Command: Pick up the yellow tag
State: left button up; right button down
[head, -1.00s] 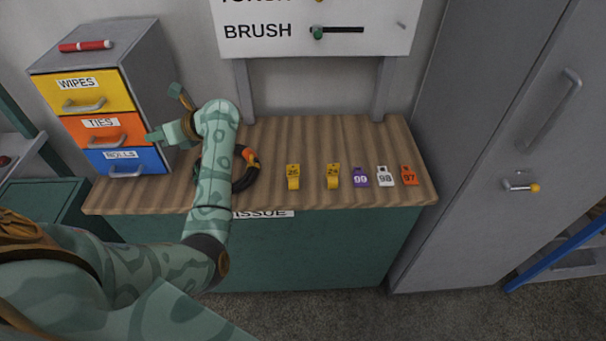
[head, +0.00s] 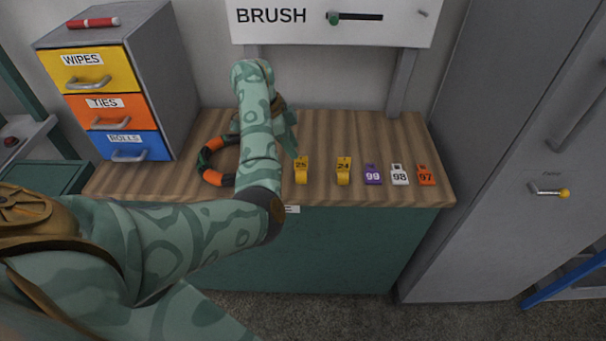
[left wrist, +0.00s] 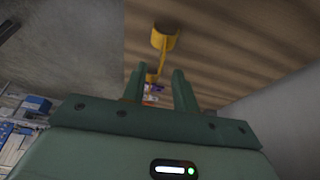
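Two yellow tags stand on the wooden counter (head: 320,130). The left one (head: 301,171) reads what looks like 25, and the other (head: 343,171) reads 24. My left gripper (head: 291,145) is above and just behind the left yellow tag, partly hidden by my own forearm. In the left wrist view its two fingers (left wrist: 158,90) are apart with nothing held. A near yellow tag (left wrist: 164,40) shows beyond the fingertips there, and a second yellow tag (left wrist: 152,77) shows farther off between them. My right gripper is not in view.
A purple tag 99 (head: 373,175), a white tag 98 (head: 399,175) and an orange tag 97 (head: 426,176) stand to the right. A black and orange hose ring (head: 211,177) lies left, partly behind my arm. Drawers (head: 104,117) stand at the left, a grey cabinet (head: 480,200) at the right.

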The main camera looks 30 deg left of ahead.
aim_at(301, 158)
pick_arm(q)
jog(key=b+x, duration=0.1)
jog(key=x, duration=0.2)
jog(key=b+x, duration=0.1)
jog(key=x, duration=0.2)
jog(key=shift+w+r+b, duration=0.1)
jog(key=shift+w+b, duration=0.15)
jog(key=shift+b, duration=0.1)
jog(key=shift+r, duration=0.1)
grip_shut()
